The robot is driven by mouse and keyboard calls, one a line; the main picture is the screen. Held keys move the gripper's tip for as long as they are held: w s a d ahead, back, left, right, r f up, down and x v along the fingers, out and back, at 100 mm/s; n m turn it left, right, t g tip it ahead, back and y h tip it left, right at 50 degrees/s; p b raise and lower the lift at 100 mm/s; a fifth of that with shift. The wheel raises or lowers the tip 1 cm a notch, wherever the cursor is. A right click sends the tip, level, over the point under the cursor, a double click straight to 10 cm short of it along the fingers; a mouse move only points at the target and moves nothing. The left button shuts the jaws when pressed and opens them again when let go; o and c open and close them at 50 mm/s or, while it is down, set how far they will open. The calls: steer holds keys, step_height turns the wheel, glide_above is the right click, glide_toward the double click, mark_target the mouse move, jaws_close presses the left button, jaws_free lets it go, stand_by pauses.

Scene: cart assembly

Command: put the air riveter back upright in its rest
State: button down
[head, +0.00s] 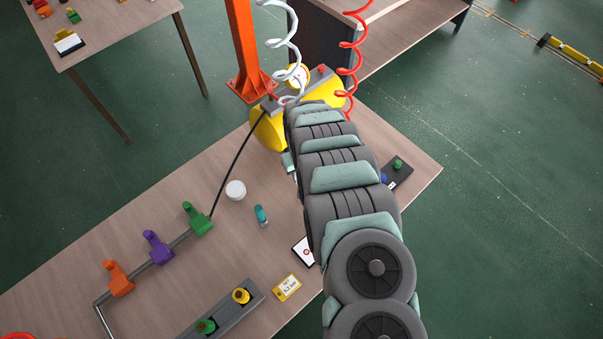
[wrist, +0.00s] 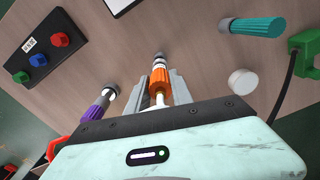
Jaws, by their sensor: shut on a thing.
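My gripper (wrist: 161,82) shows in the wrist view with its grey fingers on either side of an orange tool (wrist: 159,77). It is shut on this tool, which has a pale, silver-banded end and looks like the air riveter. A purple tool (wrist: 95,113) with a silver end is just left of the fingers, apart from them. In the head view my arm hides the gripper and the held tool. I cannot tell which fixture is the riveter's rest.
A black button box (head: 397,173), white puck (head: 235,190) and teal cylinder (head: 262,216) are on the table. A rail carries green (head: 196,218), purple (head: 157,247) and orange (head: 118,279) fittings. A yellow tank (head: 268,130) and coiled hoses (head: 350,60) are at the back.

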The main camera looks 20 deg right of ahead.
steer(key=shift+f+b, duration=0.55)
steer(key=shift+f, duration=0.6)
steer(key=c, duration=1.1)
jaws_free()
steer(key=shift+o, duration=0.2)
steer(key=shift+r+b, duration=0.8)
steer(key=shift+r, duration=4.65)
